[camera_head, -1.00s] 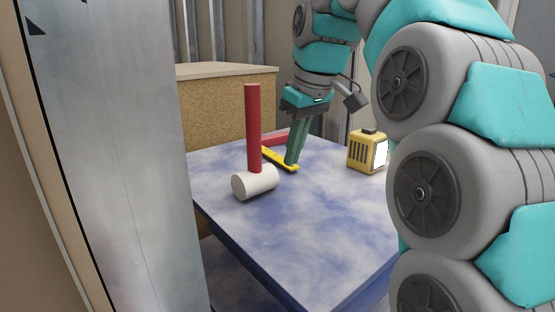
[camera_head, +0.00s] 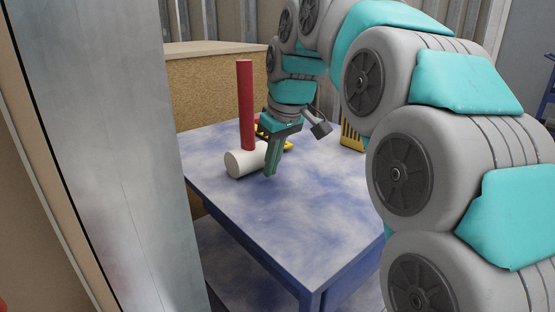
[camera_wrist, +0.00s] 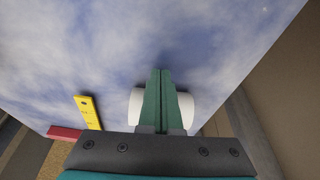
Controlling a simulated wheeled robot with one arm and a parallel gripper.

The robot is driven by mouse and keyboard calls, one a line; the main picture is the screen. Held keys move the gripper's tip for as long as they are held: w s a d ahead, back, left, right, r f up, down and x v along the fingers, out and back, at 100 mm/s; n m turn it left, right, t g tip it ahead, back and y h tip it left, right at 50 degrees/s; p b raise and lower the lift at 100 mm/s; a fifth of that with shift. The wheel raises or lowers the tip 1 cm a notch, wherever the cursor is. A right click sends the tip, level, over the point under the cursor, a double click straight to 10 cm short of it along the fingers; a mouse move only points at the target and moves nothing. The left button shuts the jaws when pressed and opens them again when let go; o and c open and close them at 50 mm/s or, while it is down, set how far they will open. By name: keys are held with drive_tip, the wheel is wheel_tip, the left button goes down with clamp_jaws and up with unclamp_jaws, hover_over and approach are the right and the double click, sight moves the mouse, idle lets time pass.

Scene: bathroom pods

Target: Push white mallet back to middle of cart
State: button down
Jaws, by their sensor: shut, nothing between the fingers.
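The white mallet (camera_head: 245,162) stands on its white cylindrical head with its red handle (camera_head: 246,105) pointing up. It is near the left edge of the blue cart top (camera_head: 270,210). My gripper (camera_head: 271,173) is shut and empty, pointing down just right of the mallet head in the head view. In the wrist view, my shut fingers (camera_wrist: 161,75) cover the middle of the white head (camera_wrist: 187,112), whose ends show on both sides. Whether the fingers touch the head I cannot tell.
A yellow tool (camera_head: 286,145) lies behind my gripper, and a red piece (camera_wrist: 65,133) shows beside it in the wrist view. A yellow box (camera_head: 351,138) is partly hidden by my arm. A metal post (camera_head: 105,150) stands left. The front of the cart top is clear.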

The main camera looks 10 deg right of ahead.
sight(242, 149)
drive_tip(key=shift+w+a, duration=0.75)
drive_tip(key=shift+w, duration=0.25)
drive_tip(key=shift+w+a, duration=0.1)
drive_tip(key=w+a, duration=0.1)
drive_tip(key=w+a+p, duration=0.1)
drive_tip(key=w, duration=0.1)
drive_tip(key=w+a+p, duration=0.1)
drive_tip(key=w, duration=0.1)
drive_tip(key=shift+w+a+r, duration=0.1)
drive_tip(key=shift+a, duration=0.25)
drive_tip(key=shift+w+a, duration=0.35)
